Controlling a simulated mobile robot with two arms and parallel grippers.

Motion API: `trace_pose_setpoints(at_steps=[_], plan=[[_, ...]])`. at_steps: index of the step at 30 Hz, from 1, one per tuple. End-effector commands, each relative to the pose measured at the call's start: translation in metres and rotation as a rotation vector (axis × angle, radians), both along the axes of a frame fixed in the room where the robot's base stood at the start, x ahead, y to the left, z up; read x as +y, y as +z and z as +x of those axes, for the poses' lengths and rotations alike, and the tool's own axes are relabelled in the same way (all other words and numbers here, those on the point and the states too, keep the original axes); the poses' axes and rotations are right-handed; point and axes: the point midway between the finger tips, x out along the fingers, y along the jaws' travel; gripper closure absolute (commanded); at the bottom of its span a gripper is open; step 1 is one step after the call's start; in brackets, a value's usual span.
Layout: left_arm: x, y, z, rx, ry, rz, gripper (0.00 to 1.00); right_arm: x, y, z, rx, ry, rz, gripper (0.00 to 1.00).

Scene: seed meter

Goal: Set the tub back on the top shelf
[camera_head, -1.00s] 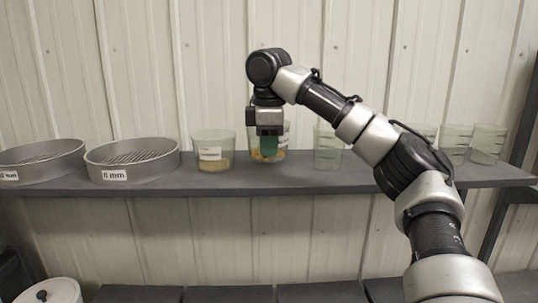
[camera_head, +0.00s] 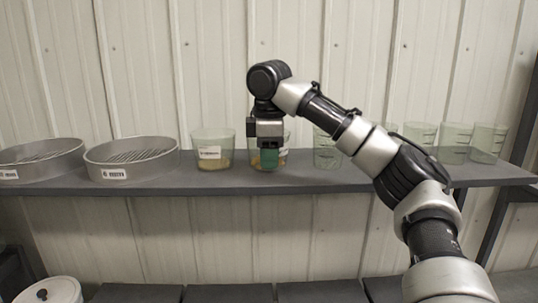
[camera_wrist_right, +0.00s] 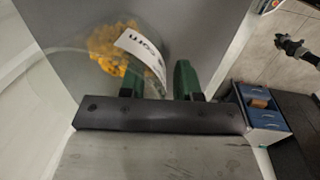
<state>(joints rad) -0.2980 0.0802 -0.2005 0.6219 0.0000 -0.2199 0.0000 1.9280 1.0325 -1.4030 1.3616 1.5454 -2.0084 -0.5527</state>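The clear tub (camera_head: 285,142) with yellow corn stands upright on the grey shelf (camera_head: 225,183). In the right wrist view, the tub (camera_wrist_right: 75,55) shows its corn and a white label reading "corn". My right gripper (camera_head: 269,158) is at the tub's near side, its green fingers pointing down and covering part of it. In the right wrist view, the fingers of this gripper (camera_wrist_right: 160,80) are apart. One finger shows through or inside the clear wall and the other is outside it. My left gripper is out of view.
Another labelled tub (camera_head: 213,150) stands close on the left. Further left are two round sieves (camera_head: 130,160). Clear beakers (camera_head: 327,150) stand to the right, several behind my right arm. A white lidded container (camera_head: 52,291) is below left.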

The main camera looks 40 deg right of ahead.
Motion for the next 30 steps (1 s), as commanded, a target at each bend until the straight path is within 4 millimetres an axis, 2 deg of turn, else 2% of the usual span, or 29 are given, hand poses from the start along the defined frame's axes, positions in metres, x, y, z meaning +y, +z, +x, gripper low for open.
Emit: trace_pose_setpoints(at_steps=[8, 14, 24, 30], plan=[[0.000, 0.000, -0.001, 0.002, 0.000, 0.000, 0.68, 0.001, 0.011, 0.000, -0.002, 0.001, -0.001, 0.68], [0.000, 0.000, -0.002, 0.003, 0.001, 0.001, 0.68, 0.003, 0.038, -0.003, -0.005, -0.001, -0.002, 0.68], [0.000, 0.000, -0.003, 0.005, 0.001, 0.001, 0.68, 0.008, 0.095, -0.009, -0.005, -0.002, -0.002, 0.68], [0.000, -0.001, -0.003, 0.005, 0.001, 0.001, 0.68, 0.009, 0.115, -0.010, 0.000, 0.001, -0.001, 0.68]])
